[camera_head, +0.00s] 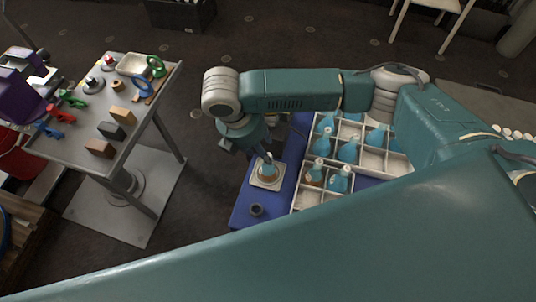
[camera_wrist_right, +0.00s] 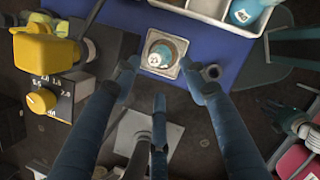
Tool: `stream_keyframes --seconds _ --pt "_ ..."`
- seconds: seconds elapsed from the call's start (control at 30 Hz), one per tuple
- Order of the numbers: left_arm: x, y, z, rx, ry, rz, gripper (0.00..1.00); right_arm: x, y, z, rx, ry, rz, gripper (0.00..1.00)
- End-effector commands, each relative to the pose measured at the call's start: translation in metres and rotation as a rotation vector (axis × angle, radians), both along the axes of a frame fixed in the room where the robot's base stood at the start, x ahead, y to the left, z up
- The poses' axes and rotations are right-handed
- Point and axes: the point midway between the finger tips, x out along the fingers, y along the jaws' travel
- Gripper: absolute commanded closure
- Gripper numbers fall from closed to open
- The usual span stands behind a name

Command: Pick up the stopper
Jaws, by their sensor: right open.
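A small dark round piece (camera_head: 256,210), which may be the stopper, stands on the blue mat (camera_head: 243,205) near its front left corner. In the right wrist view it looks like a dark ring (camera_wrist_right: 211,72), just right of my right fingertip. A teal bottle (camera_head: 268,170) stands on a square pale coaster (camera_head: 258,184) behind it. My right gripper (camera_head: 266,156) is over the bottle, open and empty. In the right wrist view its fingers (camera_wrist_right: 160,76) are spread on either side of the coaster's near edge; contact cannot be told.
A white divided crate (camera_head: 303,197) with several teal bottles stands right of the coaster. A grey table (camera_head: 70,145) with clamps, blocks and a tray is at the left, across a floor gap. My arm hides part of the foreground.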

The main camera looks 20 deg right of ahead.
Motion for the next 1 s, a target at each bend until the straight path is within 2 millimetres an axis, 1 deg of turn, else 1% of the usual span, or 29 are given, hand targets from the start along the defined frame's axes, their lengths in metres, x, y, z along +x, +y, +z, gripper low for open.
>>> stream_keyframes --seconds 0.03,0.07,0.17,0.27,0.33,0.4,0.5,0.63,0.77,0.87,0.93,0.97,1.0 --pt "-0.007 0.002 0.001 0.002 0.01 0.0 0.6 0.0 -0.002 -0.004 -0.001 0.0 -0.001 0.56" --pt "-0.01 0.002 0.001 0.003 0.015 -0.001 0.6 0.0 -0.002 -0.005 -0.001 0.0 -0.001 0.56" --pt "-0.012 0.003 0.005 0.004 0.017 -0.001 0.6 0.001 -0.005 -0.011 -0.001 -0.001 -0.002 0.56" --pt "-0.003 0.002 0.013 0.003 0.004 -0.001 0.6 0.003 -0.011 -0.022 -0.003 0.001 -0.004 0.56" --pt "0.009 0.001 0.02 0.001 -0.013 -0.001 0.6 0.005 -0.016 -0.032 -0.004 0.001 -0.002 0.56" --pt "0.021 0.0 0.022 -0.001 -0.03 -0.001 0.6 0.005 -0.017 -0.044 -0.001 0.001 -0.002 0.56" --pt "0.03 -0.001 0.024 -0.003 -0.043 -0.001 0.6 0.006 -0.02 -0.053 -0.001 -0.001 -0.002 0.56" --pt "0.026 0.0 0.023 -0.002 -0.037 -0.001 0.6 0.007 -0.02 -0.057 0.001 -0.003 0.0 0.56" --pt "0.017 0.0 0.022 -0.001 -0.023 -0.001 0.6 0.007 -0.02 -0.057 0.001 -0.003 0.0 0.56" --pt "0.011 0.001 0.021 0.0 -0.016 -0.001 0.6 0.007 -0.02 -0.057 0.001 -0.003 0.0 0.74" --pt "0.009 0.001 0.021 0.0 -0.013 -0.001 0.6 0.007 -0.02 -0.056 0.001 -0.003 0.0 0.88" --pt "0.009 0.001 0.021 0.0 -0.012 -0.001 0.6 0.007 -0.02 -0.056 0.0 -0.002 0.0 0.91" --pt "0.008 0.001 0.021 0.0 -0.012 -0.001 0.6 0.007 -0.02 -0.056 0.0 -0.002 0.0 0.92"
